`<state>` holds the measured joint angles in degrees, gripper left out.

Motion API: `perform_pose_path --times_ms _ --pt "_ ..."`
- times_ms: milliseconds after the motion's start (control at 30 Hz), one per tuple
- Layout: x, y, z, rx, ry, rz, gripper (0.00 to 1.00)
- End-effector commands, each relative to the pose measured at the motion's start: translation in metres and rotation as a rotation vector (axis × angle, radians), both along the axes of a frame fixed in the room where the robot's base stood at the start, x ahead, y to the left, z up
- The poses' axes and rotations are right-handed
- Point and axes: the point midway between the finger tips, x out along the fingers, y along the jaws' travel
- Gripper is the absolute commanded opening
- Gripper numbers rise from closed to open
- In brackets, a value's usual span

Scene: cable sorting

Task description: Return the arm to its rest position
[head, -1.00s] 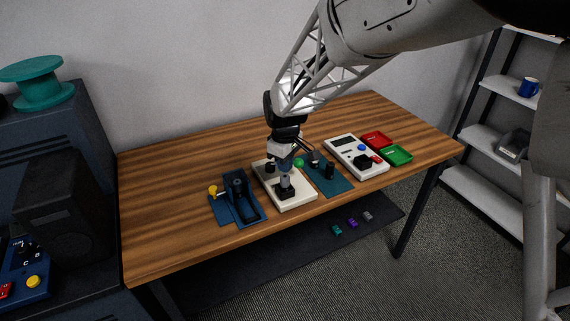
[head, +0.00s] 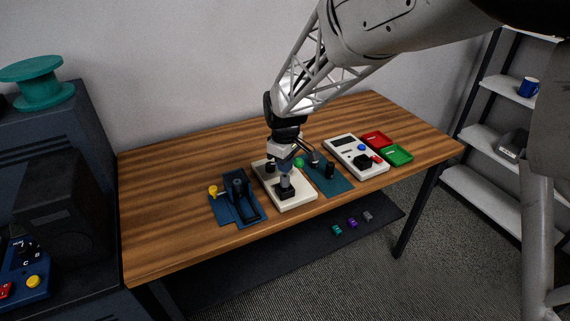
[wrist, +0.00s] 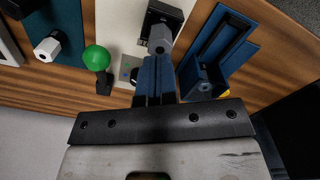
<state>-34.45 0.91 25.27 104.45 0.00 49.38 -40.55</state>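My gripper (wrist: 155,82) has dark blue fingers side by side, with at most a thin gap between them and nothing seen held. In the head view my gripper (head: 284,167) hangs over the white panel (head: 299,203), pointing down. Just beyond the fingertips a grey hexagonal post (wrist: 160,39) stands on a black block (wrist: 165,15). I cannot tell whether the tips touch the post. In the head view the post rises from the block (head: 285,191) below my gripper. The arm reaches out over the table from the upper right.
A dark blue fixture (head: 240,203) with a yellow knob (head: 213,190) is left of the panel. A green ball (wrist: 97,58) stands close by. A teal board (head: 333,182), a white device (head: 346,150), and red (head: 376,139) and green (head: 398,155) trays are rightward. The table's back left is clear.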

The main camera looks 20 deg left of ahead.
Motion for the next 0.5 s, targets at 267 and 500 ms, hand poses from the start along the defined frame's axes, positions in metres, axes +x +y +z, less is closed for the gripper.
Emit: perform_pose_path --times_ms 267,500 --pt "0.0001 0.0000 -0.0041 0.000 0.000 0.000 0.00" --pt "0.0001 0.0001 -0.0075 0.000 0.000 0.000 0.00"
